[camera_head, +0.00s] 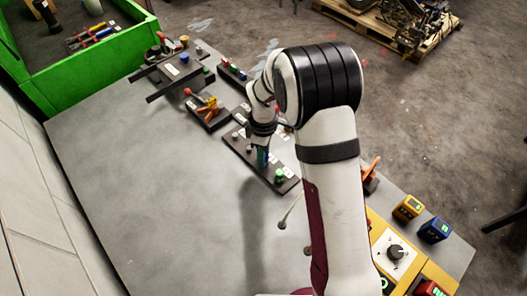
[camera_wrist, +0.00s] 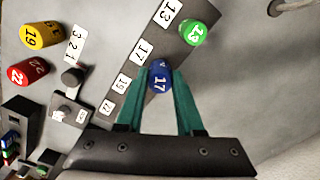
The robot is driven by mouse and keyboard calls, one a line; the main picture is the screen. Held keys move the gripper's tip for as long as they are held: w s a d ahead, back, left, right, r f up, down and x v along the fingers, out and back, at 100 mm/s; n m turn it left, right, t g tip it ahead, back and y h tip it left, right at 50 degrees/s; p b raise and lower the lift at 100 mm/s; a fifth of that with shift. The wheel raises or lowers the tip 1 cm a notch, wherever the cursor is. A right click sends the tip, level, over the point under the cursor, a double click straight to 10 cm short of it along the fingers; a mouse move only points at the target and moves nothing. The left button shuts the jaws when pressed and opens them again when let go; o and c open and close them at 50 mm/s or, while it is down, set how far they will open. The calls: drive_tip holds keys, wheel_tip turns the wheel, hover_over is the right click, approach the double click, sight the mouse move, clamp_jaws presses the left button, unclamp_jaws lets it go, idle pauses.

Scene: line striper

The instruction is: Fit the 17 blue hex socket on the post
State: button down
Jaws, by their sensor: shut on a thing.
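The blue hex socket (camera_wrist: 160,78) marked 17 is between the two green fingertips of my gripper (camera_wrist: 161,88) in the wrist view, and the gripper is shut on it. It is over the dark rack (camera_wrist: 139,84) beside the white label 17 (camera_wrist: 141,51). The post under it is hidden, so I cannot tell whether the socket is on it or above it. A green socket (camera_wrist: 193,33) marked 13 stands at the label 13 end of the rack. In the head view my gripper (camera_head: 263,157) is low over the rack (camera_head: 239,146).
A yellow socket (camera_wrist: 40,35) marked 19 and a red socket (camera_wrist: 28,74) marked 22 are at the left in the wrist view. A black knob (camera_wrist: 72,76) stands near the rack. The grey table left of the rack is clear in the head view.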

drive_tip(key=shift+f, duration=0.55)
drive_tip(key=shift+c, duration=0.7)
unclamp_jaws()
drive_tip(key=shift+r, duration=0.1)
drive_tip(key=shift+r, duration=3.45)
